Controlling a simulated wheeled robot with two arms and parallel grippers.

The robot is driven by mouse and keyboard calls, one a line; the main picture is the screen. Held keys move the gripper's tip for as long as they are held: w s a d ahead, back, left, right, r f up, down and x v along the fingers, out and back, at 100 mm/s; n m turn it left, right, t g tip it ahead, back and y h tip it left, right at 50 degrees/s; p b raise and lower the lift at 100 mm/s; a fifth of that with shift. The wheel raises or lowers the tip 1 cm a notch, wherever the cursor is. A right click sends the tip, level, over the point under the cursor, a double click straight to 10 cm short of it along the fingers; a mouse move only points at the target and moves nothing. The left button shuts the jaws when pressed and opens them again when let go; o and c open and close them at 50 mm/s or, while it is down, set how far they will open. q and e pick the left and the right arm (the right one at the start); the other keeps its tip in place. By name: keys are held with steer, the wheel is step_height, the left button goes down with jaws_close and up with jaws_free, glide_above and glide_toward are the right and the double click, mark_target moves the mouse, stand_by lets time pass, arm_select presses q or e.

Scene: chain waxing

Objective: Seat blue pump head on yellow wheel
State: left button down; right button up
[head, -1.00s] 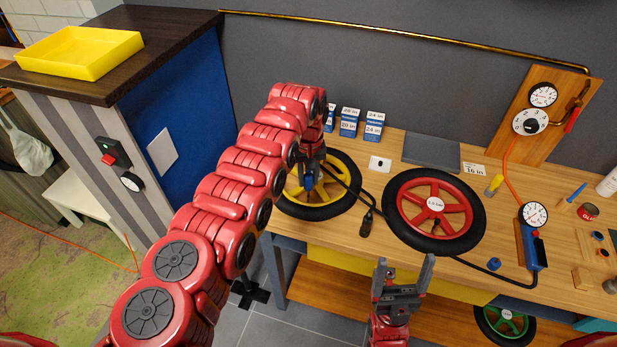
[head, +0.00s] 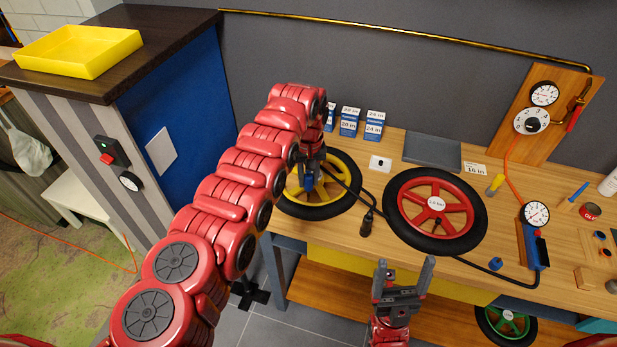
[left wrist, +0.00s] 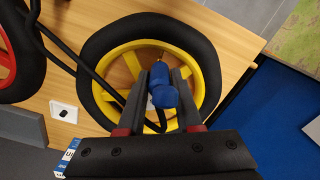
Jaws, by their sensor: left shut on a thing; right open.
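The yellow wheel (head: 331,207) with its black tyre lies on the workbench, left of the red wheel, partly hidden by my left arm. My left gripper (head: 308,178) is over this wheel, pointing down. It is shut on the blue pump head (left wrist: 162,88), which sits between its fingers (left wrist: 163,100) in the left wrist view. The pump head is over the inside of the yellow rim (left wrist: 104,97); I cannot tell whether it touches the valve. A black hose runs from near it across the wheel. My right gripper (head: 405,278) is open and empty in front of the bench's edge.
The red wheel (head: 407,202) lies to the right on the bench. A black hand piece (head: 366,226) hangs near the hose between the wheels. Small blue boxes (head: 349,125) stand behind. A gauge (head: 536,214) and a blue pump (head: 531,247) stand at the right.

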arm_select(q)
steer(key=shift+f+b, duration=0.55)
steer(key=shift+f, duration=0.25)
steer(key=c, duration=0.5)
jaws_free()
steer(key=shift+r, duration=0.1)
